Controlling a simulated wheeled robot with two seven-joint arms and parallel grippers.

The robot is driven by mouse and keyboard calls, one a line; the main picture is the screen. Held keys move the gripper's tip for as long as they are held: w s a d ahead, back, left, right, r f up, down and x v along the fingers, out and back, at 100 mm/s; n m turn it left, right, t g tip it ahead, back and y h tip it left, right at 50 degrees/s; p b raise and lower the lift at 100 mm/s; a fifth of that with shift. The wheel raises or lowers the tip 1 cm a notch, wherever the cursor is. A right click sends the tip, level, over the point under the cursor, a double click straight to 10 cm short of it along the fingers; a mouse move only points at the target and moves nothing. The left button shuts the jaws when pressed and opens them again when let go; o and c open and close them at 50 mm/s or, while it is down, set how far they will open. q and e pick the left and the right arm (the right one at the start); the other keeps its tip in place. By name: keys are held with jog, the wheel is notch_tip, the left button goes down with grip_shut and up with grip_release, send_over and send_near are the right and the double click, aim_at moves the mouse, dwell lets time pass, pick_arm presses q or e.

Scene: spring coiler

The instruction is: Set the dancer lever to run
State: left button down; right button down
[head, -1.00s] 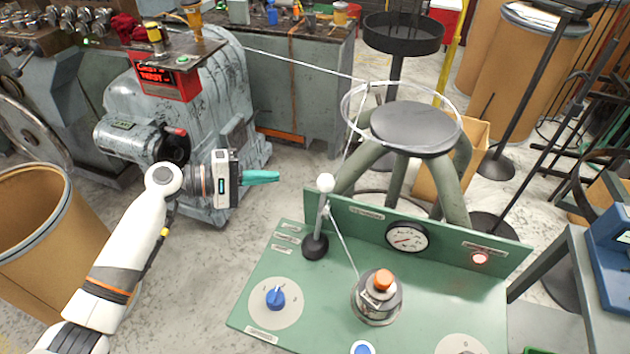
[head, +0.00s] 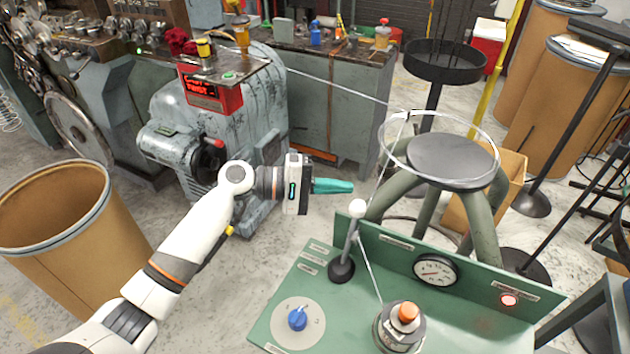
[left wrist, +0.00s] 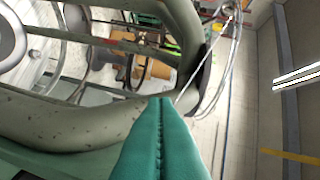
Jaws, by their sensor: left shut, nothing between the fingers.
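The dancer lever (head: 349,243) stands on the green panel (head: 465,325), a grey rod with a white ball knob (head: 357,208) and a black round base. It leans slightly right at its top in the head view. My left gripper (head: 345,186) is shut and empty. Its teal fingers point right, a little above and left of the white knob in the picture, with a small gap showing. In the left wrist view the shut fingers (left wrist: 160,130) fill the lower middle; I cannot make out the lever there. The panel labels are too small to read. My right gripper is not in view.
A blue knob (head: 297,318), a gauge (head: 436,270), a red light (head: 508,300) and an orange-topped drum (head: 400,325) are on the panel. A wire (head: 368,262) runs close to the lever. A stool-like stand (head: 450,160) is behind; a brown barrel (head: 75,245) stands left.

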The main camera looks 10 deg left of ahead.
aim_at(351, 231)
pick_arm(q)
jog(key=s, duration=0.1)
jog(key=s+d+p, duration=0.2)
jog(key=shift+s+r, duration=0.2)
jog(key=shift+r, duration=0.15)
jog(key=shift+d+f, duration=0.1)
jog(key=shift+d, duration=0.05)
